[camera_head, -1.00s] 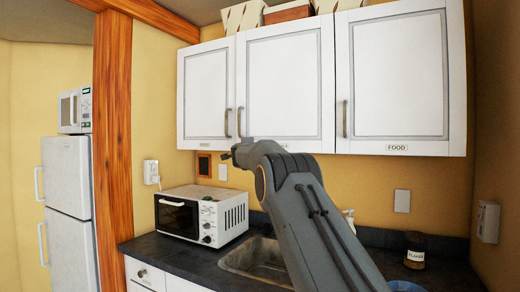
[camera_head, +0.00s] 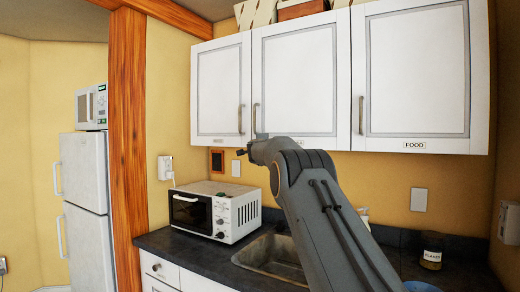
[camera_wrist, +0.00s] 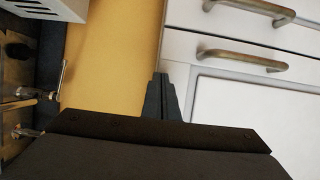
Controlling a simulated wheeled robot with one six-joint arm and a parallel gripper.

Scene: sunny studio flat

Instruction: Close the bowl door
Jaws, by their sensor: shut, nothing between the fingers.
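Three white wall-cabinet doors hang above the counter: a left door (camera_head: 217,90), a middle door (camera_head: 300,75) and a right door (camera_head: 415,70) labelled FOOD. I cannot read a bowl label on the other two. All three look flush, with no clear gap. The left door handle (camera_head: 240,119) and middle door handle (camera_head: 255,117) are close together; two bar handles (camera_wrist: 245,60) also show in the wrist view. My gripper (camera_wrist: 160,78) is shut and empty, near the cabinet's lower edge, over the yellow wall in that view. My arm covers part of the middle door's lower edge.
A white toaster oven (camera_head: 216,210) stands on the dark counter left of the sink (camera_head: 272,257). A jar (camera_head: 432,250) stands on the right. A wooden post (camera_head: 127,150) and a fridge (camera_head: 85,190) are at left. Boxes (camera_head: 300,10) sit atop the cabinets.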

